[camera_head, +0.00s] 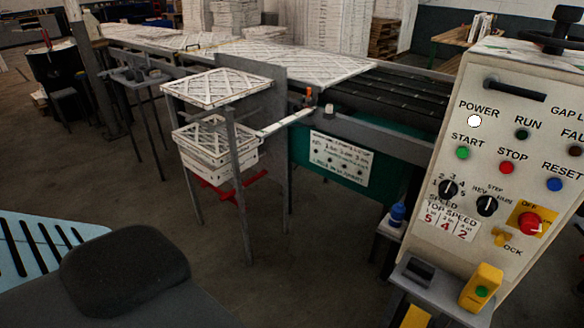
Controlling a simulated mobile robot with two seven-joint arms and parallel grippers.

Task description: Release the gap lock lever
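The control panel (497,183) stands at the right, its face tilted toward me. It carries a label starting "GAP L" (568,112), cut off by the right edge. A black bar-shaped handle (515,90) sits on the upper panel face, left of that label. A dark wheel or lever (548,42) stands at the panel's top right, partly cut off. I cannot tell which of these is the gap lock lever, or whether it is locked. Neither of my grippers is in view.
A conveyor (400,88) with white lattice filters (295,62) runs behind the panel. A filter stack (212,148) sits in a metal stand left of centre. A yellow box with a green button (481,287) is below the panel. Open floor (310,285) lies in front.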

